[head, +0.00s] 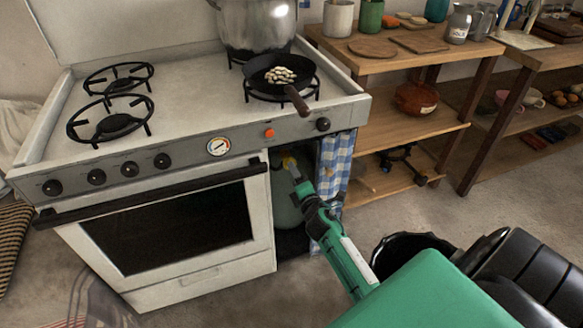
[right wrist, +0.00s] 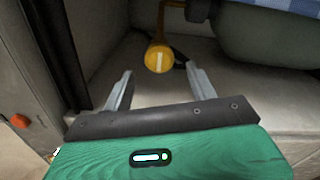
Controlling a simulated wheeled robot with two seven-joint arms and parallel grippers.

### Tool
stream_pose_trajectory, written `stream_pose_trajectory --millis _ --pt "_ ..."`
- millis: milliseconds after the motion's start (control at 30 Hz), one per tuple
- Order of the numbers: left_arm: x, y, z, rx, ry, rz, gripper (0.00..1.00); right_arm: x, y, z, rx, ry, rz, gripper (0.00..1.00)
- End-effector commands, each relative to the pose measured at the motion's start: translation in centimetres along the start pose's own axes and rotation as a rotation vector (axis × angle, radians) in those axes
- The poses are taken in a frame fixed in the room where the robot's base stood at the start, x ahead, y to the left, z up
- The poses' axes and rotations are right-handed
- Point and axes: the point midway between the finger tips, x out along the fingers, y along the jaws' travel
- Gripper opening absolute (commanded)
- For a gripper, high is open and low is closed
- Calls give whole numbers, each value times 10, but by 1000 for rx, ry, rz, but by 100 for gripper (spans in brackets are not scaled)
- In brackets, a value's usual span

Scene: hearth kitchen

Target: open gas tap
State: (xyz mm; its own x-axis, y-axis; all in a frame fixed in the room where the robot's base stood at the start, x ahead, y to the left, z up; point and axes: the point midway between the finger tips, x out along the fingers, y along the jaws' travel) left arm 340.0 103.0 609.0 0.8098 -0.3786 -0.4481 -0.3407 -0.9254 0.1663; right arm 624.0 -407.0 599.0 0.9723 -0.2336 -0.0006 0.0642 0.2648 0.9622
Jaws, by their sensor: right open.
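The gas tap is a round yellow knob with a pale line across it; in the right wrist view the gas tap (right wrist: 158,58) sits just beyond my fingertips, roughly between them. It also shows as a small yellow spot in the head view (head: 289,162), at the top of the green gas bottle (head: 284,200) in the recess right of the oven. The bottle also shows in the right wrist view (right wrist: 265,38). My right gripper (right wrist: 158,74) is open and empty, its two fingers spread short of the knob. In the head view my right gripper (head: 293,172) reaches into the recess. My left gripper is not in view.
The white stove (head: 195,265) borders the recess on the left. A blue checked curtain (head: 338,160) hangs at its right side. A black pan (head: 268,78) and a large pot (head: 255,25) stand on the burners. Wooden shelves (head: 395,125) stand to the right.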

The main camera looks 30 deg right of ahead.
Motion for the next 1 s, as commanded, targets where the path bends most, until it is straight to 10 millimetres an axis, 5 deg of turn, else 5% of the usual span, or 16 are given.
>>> stream_pose_trajectory --millis 400,1000 --pt "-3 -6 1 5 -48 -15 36 -71 0 -1 0 1 -1 59" --pt "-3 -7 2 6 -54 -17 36 -82 0 0 -1 1 1 59"
